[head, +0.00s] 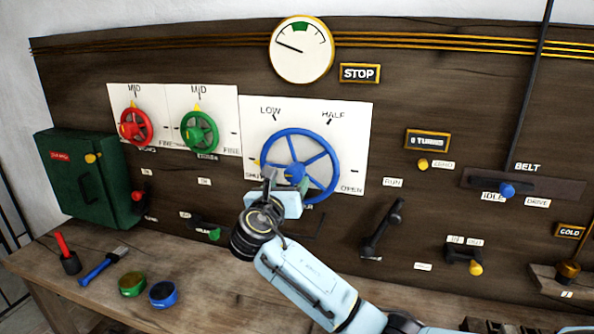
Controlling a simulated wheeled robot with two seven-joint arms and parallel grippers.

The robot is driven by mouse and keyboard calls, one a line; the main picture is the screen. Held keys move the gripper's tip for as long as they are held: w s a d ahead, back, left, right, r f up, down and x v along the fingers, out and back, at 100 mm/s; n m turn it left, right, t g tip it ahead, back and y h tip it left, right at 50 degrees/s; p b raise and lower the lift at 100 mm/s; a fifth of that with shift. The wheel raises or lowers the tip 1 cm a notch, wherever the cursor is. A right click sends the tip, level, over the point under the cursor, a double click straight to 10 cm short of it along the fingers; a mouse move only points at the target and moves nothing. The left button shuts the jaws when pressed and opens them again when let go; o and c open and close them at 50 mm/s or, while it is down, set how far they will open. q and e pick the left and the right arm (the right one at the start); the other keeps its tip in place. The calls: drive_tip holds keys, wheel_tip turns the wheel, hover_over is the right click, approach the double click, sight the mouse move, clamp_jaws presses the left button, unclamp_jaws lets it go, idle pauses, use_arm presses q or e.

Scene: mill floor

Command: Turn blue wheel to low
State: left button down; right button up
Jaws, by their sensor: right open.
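The blue wheel (294,171) is a spoked handwheel on a white plate (355,130) in the middle of the panel. The plate reads LOW at upper left, HALF at upper right, OPEN at lower right and SHUT at lower left. A small yellow pointer (256,163) shows at the wheel's left side, just above SHUT. My right gripper (286,183) is open in front of the wheel's lower left part and hides some of its rim. I cannot tell whether its fingers touch the wheel. My left gripper is not in view.
A red wheel (135,126) and a green wheel (199,132) sit to the left. A round gauge (302,50) is above. A dark lever (382,229) is at lower right. A green box (85,176), brush (103,265) and small pots (163,294) are at left.

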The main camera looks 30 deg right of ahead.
sight(297, 170)
drive_tip(key=x, duration=0.8)
drive_tip(key=shift+w+d, duration=0.3)
drive_tip(key=c, duration=1)
